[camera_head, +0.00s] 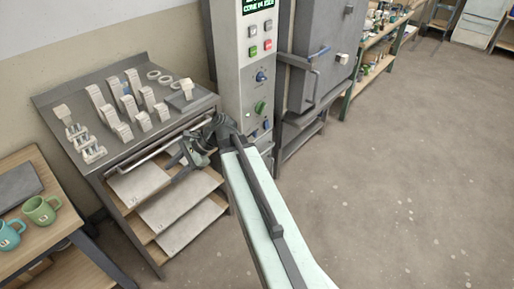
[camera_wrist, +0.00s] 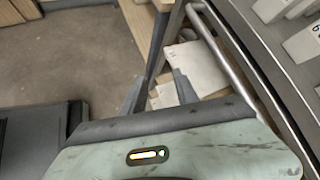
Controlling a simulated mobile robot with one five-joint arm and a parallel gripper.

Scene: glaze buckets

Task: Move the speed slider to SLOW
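The grey control panel (camera_head: 234,88) stands upright at the upper middle of the head view. It carries a green display (camera_head: 258,4), several push buttons, a blue knob (camera_head: 261,76) and a green knob (camera_head: 260,107). I cannot make out which part is the speed slider or read a SLOW mark; my arm may hide the panel's lower end. My gripper (camera_head: 190,154) is left of and below the panel, apart from it, near the rack's front rail. In the wrist view my gripper (camera_wrist: 158,76) has its two fingers spread with nothing between them.
A metal-topped rack (camera_head: 95,84) with white test pieces stands left of the panel, with pale boards (camera_head: 140,183) on its shelves and a front rail (camera_head: 160,147). A grey kiln (camera_head: 318,50) stands right. Mugs (camera_head: 41,210) are at lower left. The right floor is clear.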

